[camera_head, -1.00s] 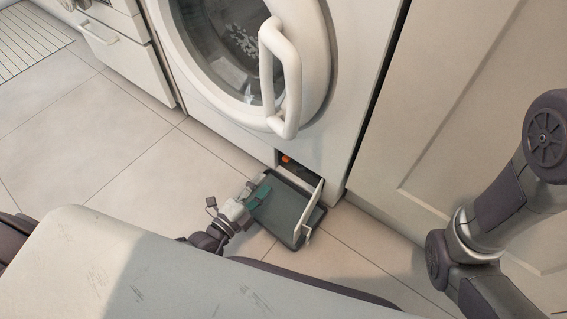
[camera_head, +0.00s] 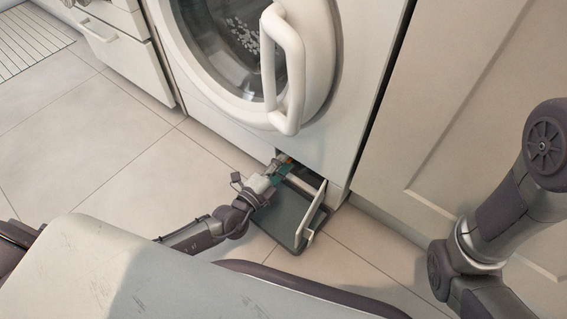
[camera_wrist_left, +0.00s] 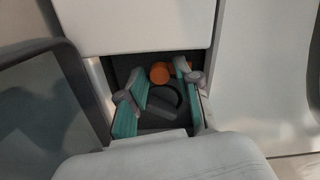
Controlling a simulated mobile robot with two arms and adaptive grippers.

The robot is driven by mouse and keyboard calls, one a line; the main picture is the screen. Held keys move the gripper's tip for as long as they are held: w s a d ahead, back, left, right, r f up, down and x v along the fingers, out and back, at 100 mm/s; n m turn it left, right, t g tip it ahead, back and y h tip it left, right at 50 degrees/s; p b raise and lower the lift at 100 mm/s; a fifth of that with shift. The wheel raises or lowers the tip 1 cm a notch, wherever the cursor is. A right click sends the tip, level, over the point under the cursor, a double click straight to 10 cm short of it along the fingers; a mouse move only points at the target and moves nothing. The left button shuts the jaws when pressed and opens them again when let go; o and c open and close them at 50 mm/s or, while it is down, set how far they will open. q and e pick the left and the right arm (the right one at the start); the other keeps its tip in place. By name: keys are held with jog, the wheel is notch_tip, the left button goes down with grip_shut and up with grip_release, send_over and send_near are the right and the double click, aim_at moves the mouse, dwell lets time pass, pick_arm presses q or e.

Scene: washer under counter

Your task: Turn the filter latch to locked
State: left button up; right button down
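The orange filter latch (camera_wrist_left: 160,73) shows in the left wrist view, in a dark recess low on the washer front. A dark round filter part (camera_wrist_left: 163,102) sits just below it. My left gripper (camera_head: 284,166) is at the recess opening. In the left wrist view its two teal fingers (camera_wrist_left: 161,82) are spread, with the latch and round part seen between them. I cannot tell whether a finger touches the latch. In the head view the gripper mostly hides the latch. My right arm shows at the right, but its gripper is out of view.
The white flap (camera_head: 313,210) stands open to the right of my left gripper. A dark grey tray (camera_head: 283,215) lies on the floor before the recess. The washer's door handle (camera_head: 284,75) juts out above. A cabinet (camera_head: 462,110) stands to the right.

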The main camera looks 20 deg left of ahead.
pick_arm(q)
grip_shut()
jog(key=shift+m, duration=0.4)
jog(key=m, duration=0.3)
jog(key=shift+m, duration=0.3)
jog(key=m, duration=0.3)
jog(key=shift+f+m, duration=0.1)
jog(key=shift+m, duration=0.2)
jog(key=m, duration=0.5)
jog(key=shift+m, duration=2.5)
